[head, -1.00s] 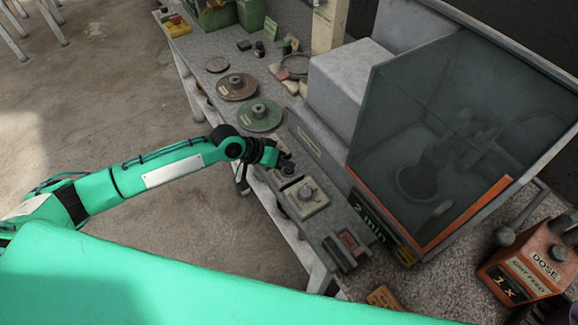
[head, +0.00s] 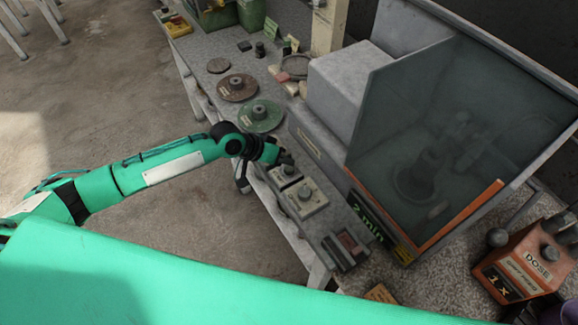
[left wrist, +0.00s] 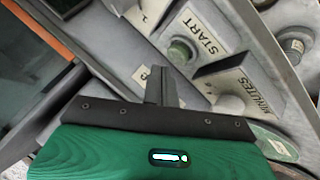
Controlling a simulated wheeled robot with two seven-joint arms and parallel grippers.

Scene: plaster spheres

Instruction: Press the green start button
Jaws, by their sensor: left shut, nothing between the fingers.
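The green start button (left wrist: 180,52) shows in the left wrist view as a dull, round, grey-green button beside the word START on its plate. My left gripper (left wrist: 161,86) is shut and empty, with its fingertips close to the button. In the picture a small gap lies between them; contact cannot be told. In the head view my left gripper (head: 283,157) is at the far end of the machine's control strip. It partly hides that end, and the start button cannot be singled out there. My right gripper is not in view.
A knob (left wrist: 230,103) marked MINUTES is close to the button. A display (head: 366,216) reads 2 min. The splash guard (head: 440,150) rises right of the controls. A green disc (head: 260,115) lies behind the gripper; an orange dose box (head: 525,262) stands at right.

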